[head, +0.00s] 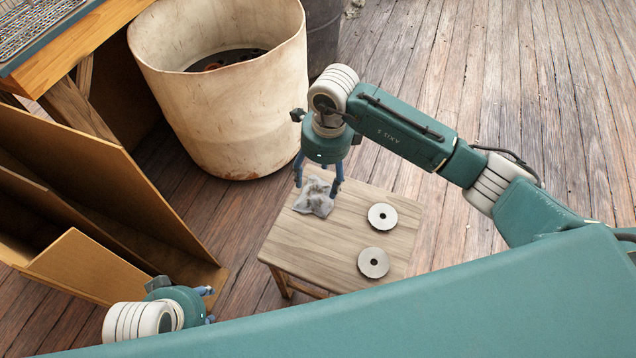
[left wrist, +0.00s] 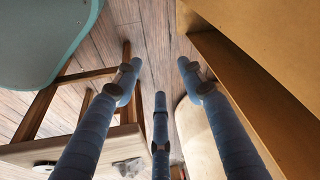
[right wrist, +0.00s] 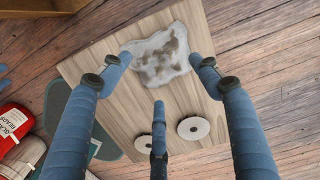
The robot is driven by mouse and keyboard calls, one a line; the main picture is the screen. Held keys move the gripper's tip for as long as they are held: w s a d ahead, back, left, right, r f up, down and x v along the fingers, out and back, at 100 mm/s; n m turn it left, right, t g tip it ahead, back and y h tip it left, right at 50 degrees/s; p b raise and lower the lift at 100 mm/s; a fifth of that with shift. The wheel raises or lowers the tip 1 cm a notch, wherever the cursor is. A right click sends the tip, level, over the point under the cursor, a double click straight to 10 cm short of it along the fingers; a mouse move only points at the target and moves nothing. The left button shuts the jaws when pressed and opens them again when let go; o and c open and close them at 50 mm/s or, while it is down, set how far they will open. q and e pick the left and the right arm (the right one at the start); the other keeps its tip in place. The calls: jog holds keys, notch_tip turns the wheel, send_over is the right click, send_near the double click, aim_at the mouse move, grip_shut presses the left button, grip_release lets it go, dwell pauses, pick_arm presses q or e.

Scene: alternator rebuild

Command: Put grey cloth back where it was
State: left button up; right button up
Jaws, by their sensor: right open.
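The grey cloth (head: 316,199) lies crumpled, with darker stains, near the far left edge of a small wooden table (head: 300,242). It also shows in the right wrist view (right wrist: 163,52), spread flat-ish on the table top. My right gripper (head: 320,184) points down over the cloth with its fingers spread. In the right wrist view its fingertips (right wrist: 160,75) are apart, with nothing held between them; whether they touch the cloth I cannot tell. My left gripper (head: 208,304) is low at the left, away from the table. Its fingers (left wrist: 160,75) are spread and empty.
Two round metal discs (head: 382,216) (head: 373,262) lie on the table, right of the cloth. A large cream drum (head: 225,105) stands behind. A brown shelf unit (head: 110,210) is at the left, close to my left gripper. The wooden floor (head: 520,80) at the right is clear.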

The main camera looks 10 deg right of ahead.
aim_at(322, 192)
pick_arm(q)
jog(key=x, duration=0.2)
jog(key=p+x, duration=0.1)
jog(key=x, duration=0.1)
jog(key=shift+s+f, duration=0.2)
jog(key=shift+s, duration=0.1)
pick_arm(e)
notch_tip(322, 192, up, 7)
jog(key=shift+d+f, duration=0.15)
jog(key=shift+d, duration=0.15)
jog(key=shift+s, duration=0.15)
